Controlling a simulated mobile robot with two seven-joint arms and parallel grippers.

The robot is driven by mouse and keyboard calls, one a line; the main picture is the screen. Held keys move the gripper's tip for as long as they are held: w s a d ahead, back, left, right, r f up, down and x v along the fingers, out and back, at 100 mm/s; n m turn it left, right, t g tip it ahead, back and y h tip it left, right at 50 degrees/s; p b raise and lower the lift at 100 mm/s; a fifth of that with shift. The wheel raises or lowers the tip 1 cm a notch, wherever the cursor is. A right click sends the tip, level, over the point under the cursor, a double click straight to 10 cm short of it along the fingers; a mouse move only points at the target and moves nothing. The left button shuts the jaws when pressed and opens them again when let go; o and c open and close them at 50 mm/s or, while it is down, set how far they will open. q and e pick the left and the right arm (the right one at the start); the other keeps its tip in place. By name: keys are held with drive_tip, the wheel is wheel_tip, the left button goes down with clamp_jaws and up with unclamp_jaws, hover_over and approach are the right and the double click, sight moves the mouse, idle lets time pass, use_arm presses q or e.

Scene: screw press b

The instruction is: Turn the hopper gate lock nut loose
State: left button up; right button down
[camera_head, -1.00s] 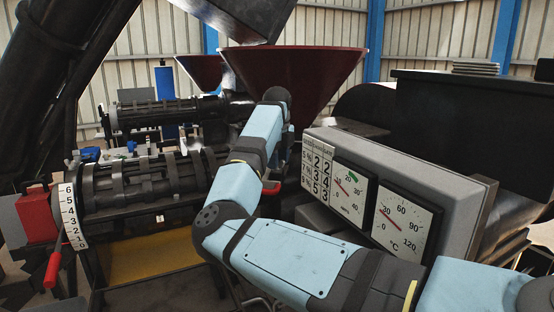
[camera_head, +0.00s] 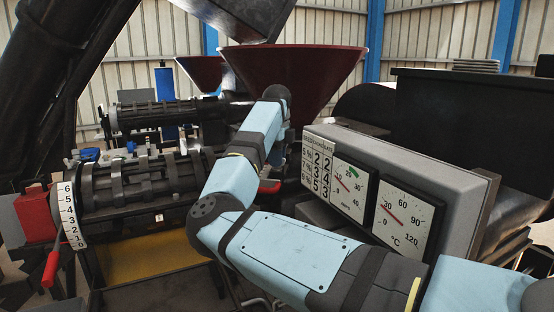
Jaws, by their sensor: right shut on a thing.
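The dark red hopper (camera_head: 310,75) stands at upper centre. My right arm comes in from the lower right, and its wrist bends in front of the hopper's lower part. My right gripper (camera_head: 284,142) is mostly hidden behind the wrist, below the hopper. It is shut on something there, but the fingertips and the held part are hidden. I cannot make out the hopper gate lock nut. A small red handle (camera_head: 270,187) shows just right of the forearm, below the gripper. My left gripper is not in view.
A gauge panel (camera_head: 453,195) with two dials stands close to the right of my arm. A ribbed press barrel (camera_head: 140,185) lies to the left, with a numbered scale (camera_head: 70,215) and a red lever (camera_head: 51,268). A second hopper and barrel stand behind.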

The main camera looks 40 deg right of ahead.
drive_tip(key=c, duration=1.1)
unclamp_jaws()
drive_tip(key=shift+c, duration=0.2)
wheel_tip(320, 180, up, 14)
drive_tip(key=shift+f, duration=0.1)
